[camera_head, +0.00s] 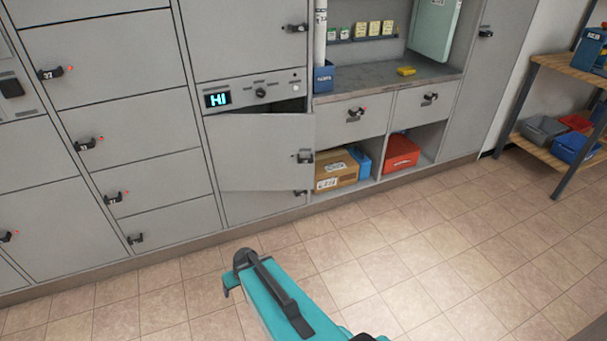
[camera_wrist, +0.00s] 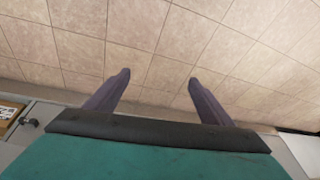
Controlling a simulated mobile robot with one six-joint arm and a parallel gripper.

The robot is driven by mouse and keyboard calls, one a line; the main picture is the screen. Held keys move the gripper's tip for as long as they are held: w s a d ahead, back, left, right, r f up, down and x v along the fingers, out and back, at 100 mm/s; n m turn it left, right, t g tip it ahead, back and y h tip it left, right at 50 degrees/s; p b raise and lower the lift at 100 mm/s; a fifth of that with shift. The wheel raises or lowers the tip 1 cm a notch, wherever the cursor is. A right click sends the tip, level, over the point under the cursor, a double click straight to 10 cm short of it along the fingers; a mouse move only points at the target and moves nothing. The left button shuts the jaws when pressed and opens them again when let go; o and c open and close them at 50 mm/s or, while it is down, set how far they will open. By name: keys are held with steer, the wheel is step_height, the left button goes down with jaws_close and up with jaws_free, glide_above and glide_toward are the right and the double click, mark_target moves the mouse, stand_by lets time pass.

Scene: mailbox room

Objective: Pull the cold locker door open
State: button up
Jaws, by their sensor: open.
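The cold locker door (camera_head: 259,153) is a plain grey panel below a control strip with a lit display (camera_head: 218,99) reading "HI". The door stands ajar, with a dark gap showing along its top right. Its dark handle (camera_head: 304,156) is at its right edge. My gripper (camera_wrist: 157,82) is open in the wrist view, with two dark fingers apart and only floor tiles between them. In the head view my teal arm is in front of the lockers, over the floor, apart from the door. The fingers are not clearly seen there.
Grey lockers with dark handles fill the left. Right of the door are open cubbies with a cardboard box (camera_head: 335,170) and a red bin (camera_head: 400,152), under a counter (camera_head: 385,75). A wooden shelf rack (camera_head: 557,148) stands at the far right. The tiled floor (camera_head: 450,245) is clear.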

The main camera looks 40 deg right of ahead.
steer(key=w+d+r+m+t+h+b, duration=0.1)
steer(key=w+d+r+t+h+b, duration=0.15)
steer(key=w+d+b, duration=0.55)
steer(key=w+d+r+m+t+h+b, duration=0.2)
steer(key=w+d+t+b, duration=0.25)
steer(key=d, duration=0.75)
steer(key=s+d+r+m+t+h+b, duration=0.1)
steer(key=d+r+h+b, duration=0.3)
steer(key=d, duration=0.7)
steer(key=s+d+r+m+t+h+b, duration=0.1)
steer(key=s+d+r+m+h+b, duration=0.1)
steer(key=d+r+b, duration=0.6)
steer(key=s+d+r+h, duration=0.1)
steer(key=d+h, duration=0.1)
steer(key=shift+s+d+r, duration=0.25)
steer(key=shift+d+r, duration=0.05)
steer(key=shift+d, duration=0.05)
